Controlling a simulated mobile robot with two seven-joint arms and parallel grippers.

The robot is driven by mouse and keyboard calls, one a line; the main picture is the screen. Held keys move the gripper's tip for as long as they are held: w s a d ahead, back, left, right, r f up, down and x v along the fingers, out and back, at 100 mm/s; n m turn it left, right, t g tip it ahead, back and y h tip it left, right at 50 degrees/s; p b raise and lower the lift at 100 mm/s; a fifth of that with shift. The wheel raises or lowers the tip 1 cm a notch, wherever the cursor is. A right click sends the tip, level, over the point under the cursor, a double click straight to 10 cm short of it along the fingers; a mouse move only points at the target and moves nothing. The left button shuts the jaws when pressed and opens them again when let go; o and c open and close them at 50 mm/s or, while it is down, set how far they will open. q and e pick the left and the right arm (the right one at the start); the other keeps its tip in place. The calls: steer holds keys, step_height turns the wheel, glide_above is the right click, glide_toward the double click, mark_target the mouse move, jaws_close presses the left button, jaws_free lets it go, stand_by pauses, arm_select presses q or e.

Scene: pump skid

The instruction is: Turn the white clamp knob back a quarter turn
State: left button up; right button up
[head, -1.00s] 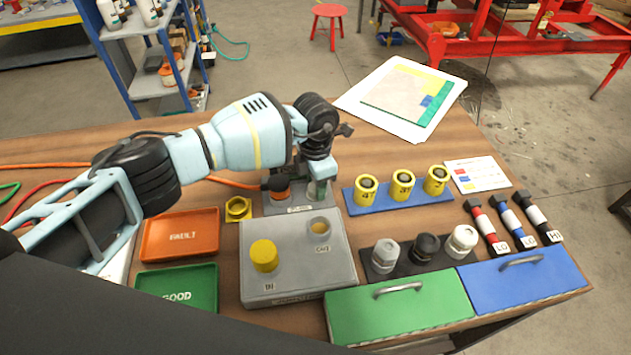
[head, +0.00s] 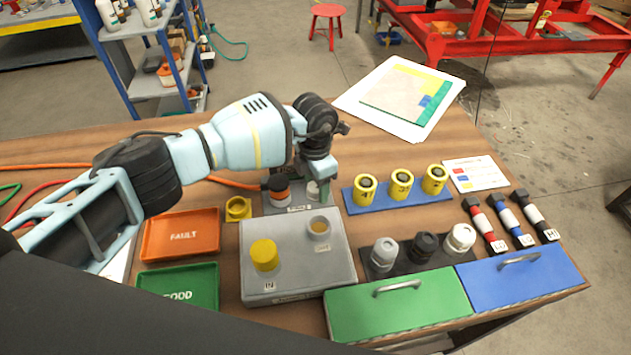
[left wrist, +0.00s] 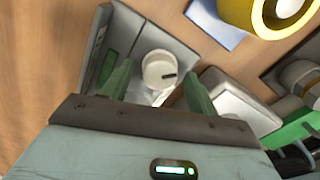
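The white clamp knob (head: 313,190) stands on a small grey plate (head: 294,209) at the back of the bench, beside an orange and black knob (head: 279,188). In the left wrist view the white knob (left wrist: 159,69) shows a short dark mark on its top, near its right edge. My left gripper (head: 319,174) is just above the white knob, pointing down. Its green fingers (left wrist: 158,86) are spread apart, with the knob showing in the gap between them and nothing held. My right gripper is not in view.
A grey box (head: 298,284) with a yellow cap stands in front. Yellow cylinders sit on a blue strip (head: 375,208) to the right. An orange tray (head: 160,251) and a green tray (head: 150,280) lie to the left. Bare wood (head: 390,150) lies behind the strip.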

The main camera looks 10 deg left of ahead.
mark_target(315, 186)
arm_select(q)
steer(key=shift+r, duration=3.9)
